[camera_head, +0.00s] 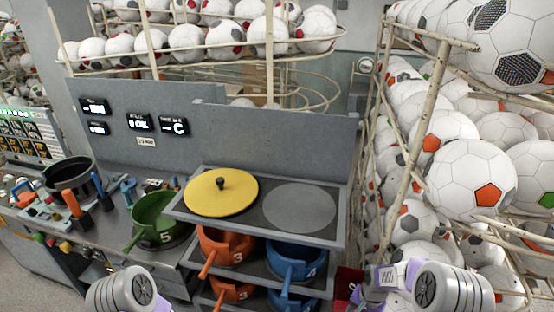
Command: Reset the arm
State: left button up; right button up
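My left arm (125,290) shows only as a grey rounded joint with a bit of purple at the bottom left edge. My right arm (450,288) shows as a grey rounded joint at the bottom right, with purple and grey links reaching left from it in front of the ball rack. No fingers of either gripper can be made out, and both arms run out of the bottom of the view. Neither arm visibly holds anything.
A grey shelf unit (262,228) carries a yellow lid (221,192), with orange (226,246) and blue (292,264) pots below. A green pot (152,218) stands left on the machine counter. A tall rack of soccer balls (466,180) fills the right, close to my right arm.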

jog(key=s+a+f+n+y+b, duration=0.1)
jog(key=s+a+f+n+b, duration=0.1)
jog(key=s+a+f+b, duration=0.4)
jog(key=s+a+f+n+y+b, duration=0.2)
jog(key=s+a+f+b, duration=0.4)
jog(key=s+a+f, duration=0.4)
jog(key=s+f, duration=0.4)
jog(key=f, duration=0.2)
jog(key=shift+s+n+t, duration=0.3)
jog(key=shift+n, duration=0.1)
jog(key=shift+a, duration=0.1)
